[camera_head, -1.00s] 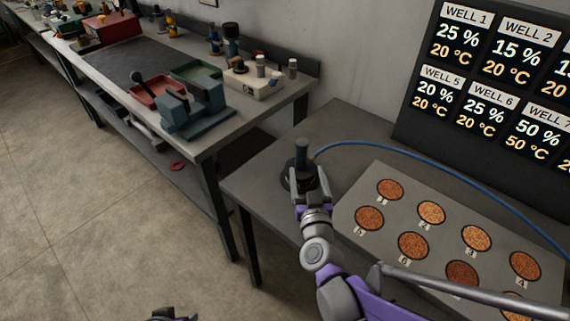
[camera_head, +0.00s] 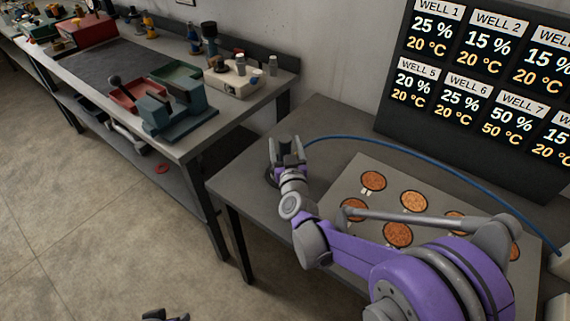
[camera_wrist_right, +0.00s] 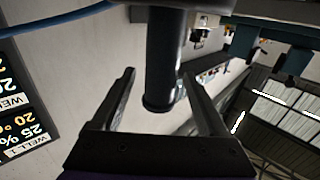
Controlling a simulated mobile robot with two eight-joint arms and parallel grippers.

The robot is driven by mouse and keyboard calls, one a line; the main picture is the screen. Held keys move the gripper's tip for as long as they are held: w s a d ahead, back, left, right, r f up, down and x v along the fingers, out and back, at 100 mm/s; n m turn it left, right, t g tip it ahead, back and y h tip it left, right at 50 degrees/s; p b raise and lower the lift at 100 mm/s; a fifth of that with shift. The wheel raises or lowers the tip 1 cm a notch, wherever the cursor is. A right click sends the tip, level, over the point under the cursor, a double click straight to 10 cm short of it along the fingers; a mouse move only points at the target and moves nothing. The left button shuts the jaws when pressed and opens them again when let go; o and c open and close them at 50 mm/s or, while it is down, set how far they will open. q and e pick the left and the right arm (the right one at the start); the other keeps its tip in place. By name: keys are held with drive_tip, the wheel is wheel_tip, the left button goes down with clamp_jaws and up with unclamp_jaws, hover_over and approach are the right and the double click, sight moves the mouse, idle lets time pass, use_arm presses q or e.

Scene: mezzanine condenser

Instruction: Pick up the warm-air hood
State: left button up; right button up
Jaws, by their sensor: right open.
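The warm-air hood is a dark round piece with an upright handle (camera_head: 286,147), standing on the grey table with a blue hose beside it. My right gripper (camera_head: 286,141) is open, with one finger on each side of the handle. In the right wrist view the dark handle (camera_wrist_right: 163,62) stands between the two open fingers (camera_wrist_right: 160,78), with gaps showing on both sides. My gripper hides most of the hood's base. Only a small part of my left gripper (camera_head: 165,315) shows at the bottom edge; its jaws cannot be made out.
A pale plate (camera_head: 345,190) with several round brown wells lies right of the hood, partly behind my right arm. The blue hose (camera_head: 400,147) arcs across the table. A dark display board (camera_head: 385,125) stands behind. A workbench with tools (camera_head: 225,115) is at left.

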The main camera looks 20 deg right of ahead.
clamp_jaws()
idle(0.3)
idle(1.1)
